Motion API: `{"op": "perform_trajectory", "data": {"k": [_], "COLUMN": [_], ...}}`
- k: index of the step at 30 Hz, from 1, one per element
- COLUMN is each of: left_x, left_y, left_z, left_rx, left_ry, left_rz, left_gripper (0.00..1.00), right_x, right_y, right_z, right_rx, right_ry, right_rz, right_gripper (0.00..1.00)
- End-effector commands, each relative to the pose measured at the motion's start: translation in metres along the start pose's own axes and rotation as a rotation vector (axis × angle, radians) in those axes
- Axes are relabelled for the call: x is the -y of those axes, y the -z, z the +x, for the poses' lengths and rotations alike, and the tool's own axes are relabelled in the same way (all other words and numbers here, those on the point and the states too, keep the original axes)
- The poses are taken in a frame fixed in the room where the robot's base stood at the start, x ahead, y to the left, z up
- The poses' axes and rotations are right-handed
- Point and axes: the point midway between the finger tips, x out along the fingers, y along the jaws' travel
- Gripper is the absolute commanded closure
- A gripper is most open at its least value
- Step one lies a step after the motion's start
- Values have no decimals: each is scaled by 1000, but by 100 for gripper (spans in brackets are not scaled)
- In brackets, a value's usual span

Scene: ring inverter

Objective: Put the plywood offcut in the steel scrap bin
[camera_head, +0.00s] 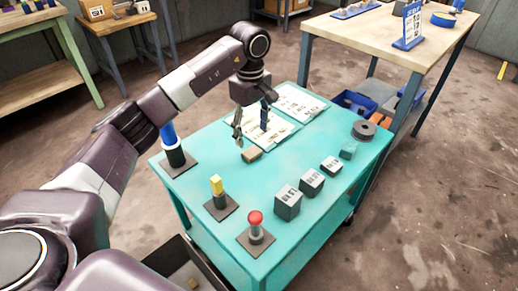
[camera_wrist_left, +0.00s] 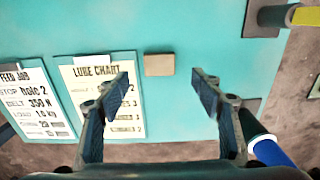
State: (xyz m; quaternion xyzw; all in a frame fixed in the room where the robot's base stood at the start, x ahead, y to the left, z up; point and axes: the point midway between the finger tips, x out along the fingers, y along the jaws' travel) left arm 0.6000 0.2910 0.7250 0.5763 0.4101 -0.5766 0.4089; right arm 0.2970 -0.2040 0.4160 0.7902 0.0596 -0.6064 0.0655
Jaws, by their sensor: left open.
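The plywood offcut (camera_head: 251,155), a small tan block, lies flat on the teal table. In the left wrist view the offcut (camera_wrist_left: 159,64) shows beyond the fingertips, roughly centred between them and clear of both. My left gripper (camera_head: 251,127) is open and empty above the table near the offcut; its fingers also show in the left wrist view (camera_wrist_left: 160,86). A dark open bin (camera_head: 168,262), apparently the steel scrap bin, stands low beside the table's near left side. Its lower part is cut off by the frame. My right gripper is out of view.
On the teal table (camera_head: 225,150) stand a blue post (camera_head: 170,135), a yellow-topped post (camera_head: 217,187) and a red-knobbed post (camera_head: 255,222). Several grey weights (camera_head: 288,203) line the right side. Printed sheets (camera_head: 300,102) lie at the back. A wooden bench (camera_head: 370,40) stands behind.

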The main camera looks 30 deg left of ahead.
Motion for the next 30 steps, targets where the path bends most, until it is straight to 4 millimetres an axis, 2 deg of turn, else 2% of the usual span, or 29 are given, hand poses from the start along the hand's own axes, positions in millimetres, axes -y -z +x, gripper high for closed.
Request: {"op": "perform_trajectory", "data": {"k": [5,15,25,30], "left_x": [0,-3,-4,-3], "left_y": [0,2,3,3], "left_z": [23,68,73,73], "left_rx": [2,2,0,0], "left_ry": [3,2,0,1], "left_rz": [0,1,1,1], "left_gripper": [40,40,41,60], "right_x": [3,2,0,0], "right_y": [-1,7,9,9], "right_z": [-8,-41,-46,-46], "right_rx": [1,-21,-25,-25], "right_ry": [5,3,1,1], "right_rz": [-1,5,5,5], "right_gripper": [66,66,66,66]}}
